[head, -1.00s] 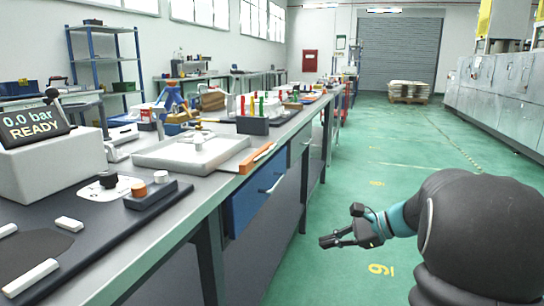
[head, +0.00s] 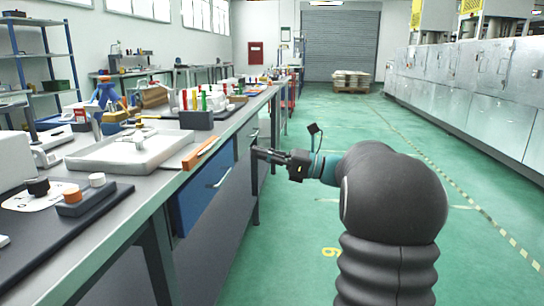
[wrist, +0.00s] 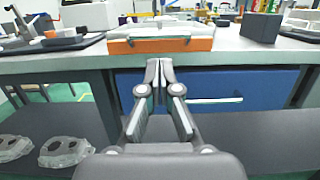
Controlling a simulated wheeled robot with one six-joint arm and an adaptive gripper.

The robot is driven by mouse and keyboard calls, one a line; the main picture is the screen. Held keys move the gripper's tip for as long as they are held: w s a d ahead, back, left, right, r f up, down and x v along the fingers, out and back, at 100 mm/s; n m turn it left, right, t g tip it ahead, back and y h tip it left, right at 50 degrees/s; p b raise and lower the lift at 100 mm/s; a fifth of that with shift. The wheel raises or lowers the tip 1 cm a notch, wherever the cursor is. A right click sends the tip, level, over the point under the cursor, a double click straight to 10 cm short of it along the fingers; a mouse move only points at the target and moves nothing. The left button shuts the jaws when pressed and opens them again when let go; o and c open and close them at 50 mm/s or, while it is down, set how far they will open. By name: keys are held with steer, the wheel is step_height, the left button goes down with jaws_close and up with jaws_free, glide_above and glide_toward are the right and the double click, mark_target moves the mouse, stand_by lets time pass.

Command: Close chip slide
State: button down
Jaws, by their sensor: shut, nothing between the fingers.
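A blue drawer-like front (head: 203,196) with a pale bar handle (head: 221,177) is under the bench top; it also fills the middle right of the wrist view (wrist: 220,110). I cannot tell which part is the chip slide, or how far the blue front stands out. An orange bar (head: 201,152) lies along the front of a shallow white tray (head: 112,155) on the bench. My gripper (head: 257,154) is shut and empty, to the right of the blue front in the head view. In the wrist view its fingertips (wrist: 159,64) overlap the blue front's upper left; contact is unclear.
The grey bench (head: 150,190) runs away along the left, with a row of coloured-handled tools (head: 197,108) and other items on it. The green floor (head: 400,140) to the right is open, up to grey cabinets (head: 480,85).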

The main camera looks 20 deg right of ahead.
mark_target(217, 143)
steer(key=x, duration=0.8)
steer(key=shift+w+a, duration=0.15)
steer(key=shift+a, duration=0.1)
steer(key=shift+w, duration=0.1)
